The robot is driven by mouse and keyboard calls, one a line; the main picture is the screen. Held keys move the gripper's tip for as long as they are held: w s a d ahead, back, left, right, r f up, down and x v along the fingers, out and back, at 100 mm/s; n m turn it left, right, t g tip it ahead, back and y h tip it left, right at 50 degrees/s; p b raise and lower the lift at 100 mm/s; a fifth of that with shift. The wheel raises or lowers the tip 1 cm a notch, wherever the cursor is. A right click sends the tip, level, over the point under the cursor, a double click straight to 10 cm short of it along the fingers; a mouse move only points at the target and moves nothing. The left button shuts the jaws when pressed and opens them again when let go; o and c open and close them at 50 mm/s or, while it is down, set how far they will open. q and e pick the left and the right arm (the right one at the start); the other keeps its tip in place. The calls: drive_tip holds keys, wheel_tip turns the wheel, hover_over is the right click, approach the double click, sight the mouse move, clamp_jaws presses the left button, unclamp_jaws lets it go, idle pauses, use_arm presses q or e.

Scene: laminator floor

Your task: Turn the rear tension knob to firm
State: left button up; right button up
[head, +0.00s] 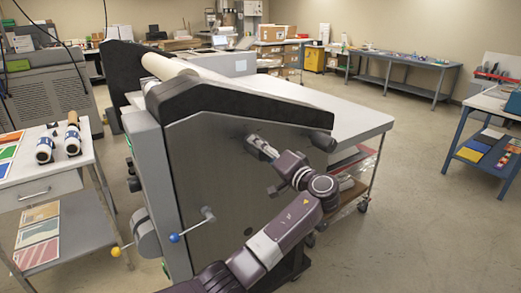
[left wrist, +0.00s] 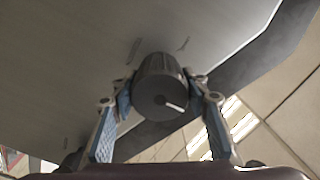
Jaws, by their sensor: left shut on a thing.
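The laminator's grey side panel (head: 205,180) faces me in the head view. My left gripper (head: 262,147) is at this panel, toward its right end. In the left wrist view, a dark ribbed knob (left wrist: 155,72) sits on the panel between the two fingers of my left gripper (left wrist: 160,100), which is shut on it. A white pointer line on the knob's face slants toward the lower right in that view. Small dark marks show on the panel around the knob, too blurred to read. My right gripper is out of view.
A dark round part (head: 323,141) sticks out at the machine's right end. A blue-ended lever (head: 190,226) and a yellow-ended lever (head: 123,246) stick out low at the left. A white cart (head: 50,185) stands at left. The floor (head: 410,200) at right is clear.

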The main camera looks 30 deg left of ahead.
use_arm(q)
drive_tip(key=o, duration=1.2)
drive_tip(key=shift+c, duration=0.2)
drive_tip(key=shift+d, duration=0.1)
drive_tip(key=v, duration=1.2)
drive_tip(key=shift+f, duration=0.1)
